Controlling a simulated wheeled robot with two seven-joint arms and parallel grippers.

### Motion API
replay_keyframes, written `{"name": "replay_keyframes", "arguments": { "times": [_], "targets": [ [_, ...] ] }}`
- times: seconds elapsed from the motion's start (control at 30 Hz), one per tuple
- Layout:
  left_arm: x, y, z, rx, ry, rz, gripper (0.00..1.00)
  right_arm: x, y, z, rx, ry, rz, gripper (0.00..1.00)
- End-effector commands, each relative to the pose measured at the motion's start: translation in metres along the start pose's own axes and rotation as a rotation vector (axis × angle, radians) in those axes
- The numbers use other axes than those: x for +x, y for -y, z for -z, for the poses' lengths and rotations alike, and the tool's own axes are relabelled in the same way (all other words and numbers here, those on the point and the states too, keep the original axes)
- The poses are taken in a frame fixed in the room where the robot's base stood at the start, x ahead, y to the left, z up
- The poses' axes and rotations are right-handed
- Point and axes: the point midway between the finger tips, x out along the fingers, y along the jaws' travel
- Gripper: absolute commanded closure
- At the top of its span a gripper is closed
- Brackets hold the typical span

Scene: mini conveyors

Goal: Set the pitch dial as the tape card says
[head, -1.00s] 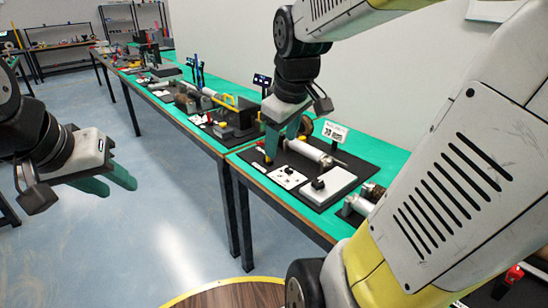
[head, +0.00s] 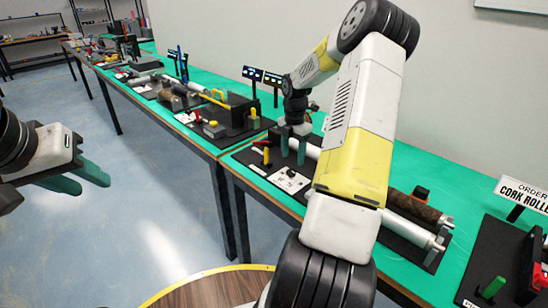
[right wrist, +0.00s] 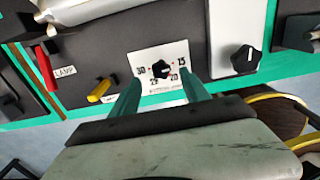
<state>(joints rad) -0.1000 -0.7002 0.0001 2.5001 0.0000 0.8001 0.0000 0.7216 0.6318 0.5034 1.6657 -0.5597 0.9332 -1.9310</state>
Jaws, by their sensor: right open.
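A dial with a black knob (right wrist: 161,69) sits on a white plate (right wrist: 171,52) marked 30, 15, 25 and 20. It also shows in the head view (head: 291,173); I cannot read its setting surely. My right gripper (right wrist: 161,83) is open and empty, its teal fingertips apart on the near side of the knob. In the head view the right gripper (head: 293,150) hangs over the bench, just behind the plate. The tape card is not visible now. My left gripper (head: 80,178) is over the floor, away from the bench, its jaw gap unclear.
A red lever (right wrist: 46,67) labelled LAMP and a yellow lever (right wrist: 99,91) stand left of the dial. A second black knob (right wrist: 245,58) on a white box stands to its right.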

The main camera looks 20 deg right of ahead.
Motion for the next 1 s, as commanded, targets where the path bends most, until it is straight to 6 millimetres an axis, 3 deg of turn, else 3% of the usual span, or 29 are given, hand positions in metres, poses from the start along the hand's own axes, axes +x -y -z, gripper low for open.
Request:
{"name": "replay_keyframes", "arguments": {
  "times": [0.1,0.3,0.67,0.7,0.97,1.0],
  "targets": [
    [0.000,0.000,0.000,0.000,0.000,0.000,0.64,0.022,0.000,0.001,0.000,-0.003,0.002,0.46],
    [0.000,0.000,0.000,0.000,0.000,0.000,0.64,0.047,0.000,0.001,0.001,-0.002,0.002,0.46],
    [0.000,0.000,0.000,0.000,0.000,0.000,0.64,0.056,0.000,0.001,0.002,0.000,0.000,0.46],
    [0.000,0.000,0.000,0.000,0.000,0.000,0.64,0.056,0.000,0.001,0.002,0.000,0.000,0.48],
    [0.000,0.000,0.000,0.000,0.000,0.000,0.64,0.055,0.000,0.001,0.002,0.000,0.000,0.99],
    [0.000,0.000,0.000,0.000,0.000,0.000,0.64,0.055,0.000,0.001,0.002,0.000,0.000,1.00]
  ]
}}
